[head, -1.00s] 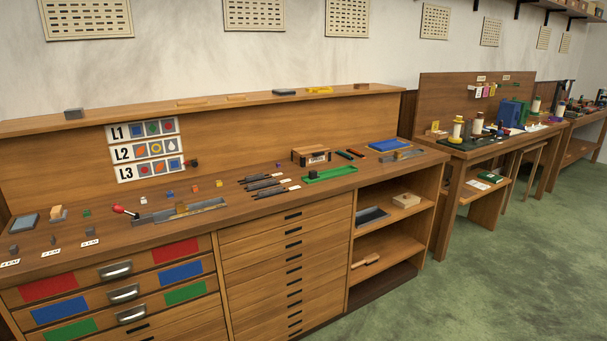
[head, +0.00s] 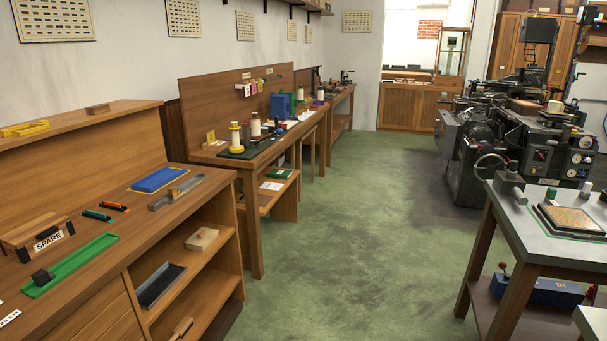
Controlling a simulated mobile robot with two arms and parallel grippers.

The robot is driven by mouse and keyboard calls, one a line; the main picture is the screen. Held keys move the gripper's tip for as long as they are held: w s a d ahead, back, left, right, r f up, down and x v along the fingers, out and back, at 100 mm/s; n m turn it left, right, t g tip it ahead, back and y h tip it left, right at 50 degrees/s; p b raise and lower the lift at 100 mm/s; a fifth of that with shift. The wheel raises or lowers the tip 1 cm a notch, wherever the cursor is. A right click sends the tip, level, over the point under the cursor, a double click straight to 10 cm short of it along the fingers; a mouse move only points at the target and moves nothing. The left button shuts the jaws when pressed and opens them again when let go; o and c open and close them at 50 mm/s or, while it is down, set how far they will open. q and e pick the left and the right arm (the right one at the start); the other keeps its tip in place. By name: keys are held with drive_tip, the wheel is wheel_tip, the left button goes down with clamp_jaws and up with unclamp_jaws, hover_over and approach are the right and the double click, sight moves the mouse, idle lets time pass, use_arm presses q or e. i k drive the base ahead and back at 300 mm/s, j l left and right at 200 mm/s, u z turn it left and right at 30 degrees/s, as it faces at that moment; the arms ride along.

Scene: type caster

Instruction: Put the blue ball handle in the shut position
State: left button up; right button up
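I cannot make out a blue ball handle in the head view. A large dark machine (head: 475,135) with a handwheel (head: 490,168) and several knobs stands at the right, across the floor. It is too far and too small to tell a blue ball on it. Neither of my grippers is in view.
A wooden bench (head: 95,255) with trays and tools runs along the left, with further benches (head: 262,150) behind it. A grey-topped table (head: 535,240) stands at the right front. The green floor (head: 350,240) between them is clear.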

sight(279, 131)
drive_tip(key=i+l+z, duration=0.1)
drive_tip(key=i, duration=0.55)
drive_tip(key=i+l, duration=0.1)
drive_tip(key=i, duration=0.5)
drive_tip(key=i+l+u, duration=0.2)
drive_tip(key=i, duration=0.2)
drive_tip(key=i+l+u, duration=0.25)
drive_tip(key=i+u, duration=0.15)
drive_tip(key=u, duration=0.15)
drive_tip(key=i+u, duration=0.1)
drive_tip(key=u, duration=0.25)
